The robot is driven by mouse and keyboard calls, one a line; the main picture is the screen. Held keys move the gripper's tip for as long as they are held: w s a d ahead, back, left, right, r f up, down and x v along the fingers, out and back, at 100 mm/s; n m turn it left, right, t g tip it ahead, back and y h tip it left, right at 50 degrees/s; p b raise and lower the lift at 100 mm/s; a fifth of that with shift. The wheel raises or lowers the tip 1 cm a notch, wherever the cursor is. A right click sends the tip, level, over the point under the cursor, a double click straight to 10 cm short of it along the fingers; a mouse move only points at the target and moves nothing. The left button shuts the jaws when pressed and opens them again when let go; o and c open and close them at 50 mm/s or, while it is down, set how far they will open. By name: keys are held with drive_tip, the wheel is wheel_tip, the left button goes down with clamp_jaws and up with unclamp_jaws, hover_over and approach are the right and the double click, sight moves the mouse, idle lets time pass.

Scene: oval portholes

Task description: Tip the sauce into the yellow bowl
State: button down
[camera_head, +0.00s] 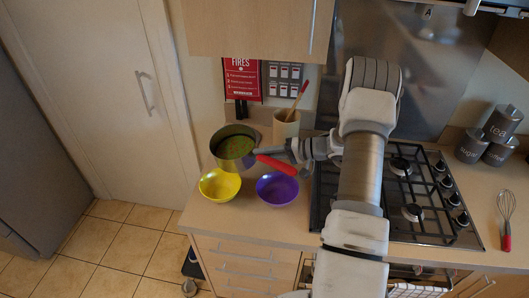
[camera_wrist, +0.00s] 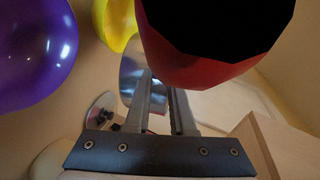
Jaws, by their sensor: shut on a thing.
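A silver saucepan (camera_head: 235,160) holds green sauce (camera_head: 235,147) and has a red handle (camera_head: 277,165). My gripper (camera_head: 272,153) is shut on the saucepan, at the inner part of its handle. In the wrist view my gripper's fingers (camera_wrist: 160,88) point at the silver pan side (camera_wrist: 130,75), and the red handle (camera_wrist: 200,65) covers part of the grip. The yellow bowl (camera_head: 220,186) sits on the counter just in front of the pan and looks empty. Its edge shows in the wrist view (camera_wrist: 115,25). Whether the pan touches the counter is unclear.
A purple bowl (camera_head: 277,189) stands right of the yellow bowl. A utensil pot (camera_head: 286,126) with a wooden spoon is behind my gripper. The gas hob (camera_head: 420,190) lies to the right, with a whisk (camera_head: 506,215) beyond it. The counter's front edge is close to both bowls.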

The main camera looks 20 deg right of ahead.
sight(246, 158)
drive_tip(key=shift+s+a+f+n+h, duration=0.1)
drive_tip(key=shift+a+f+n+h, duration=0.1)
drive_tip(key=shift+n+h, duration=0.35)
drive_tip(key=shift+a+f+n+h, duration=0.1)
drive_tip(key=shift+a+n+h, duration=0.05)
drive_tip(key=shift+n+h, duration=0.35)
drive_tip(key=shift+s+a+r+n+t+h, duration=0.25)
drive_tip(key=shift+a+r+n+h, duration=0.15)
drive_tip(key=shift+n+h, duration=0.2)
drive_tip(key=shift+s+a+r+n+t+h, duration=0.15)
drive_tip(key=shift+a+r+n+t+h, duration=0.1)
drive_tip(key=shift+a+n+h, duration=0.25)
drive_tip(key=shift+f+b, duration=0.15)
drive_tip(key=shift+b, duration=0.3)
drive_tip(key=shift+n+h+b, duration=0.25)
drive_tip(key=shift+b, duration=0.25)
drive_tip(key=shift+s+a+b, duration=0.1)
drive_tip(key=shift+a+b, duration=0.1)
drive_tip(key=shift+b, duration=0.3)
drive_tip(key=a+n+h+b, duration=0.1)
drive_tip(key=b, duration=0.4)
drive_tip(key=s+a+n+t+h+b, duration=0.1)
drive_tip(key=b, duration=0.4)
drive_tip(key=shift+r, duration=0.2)
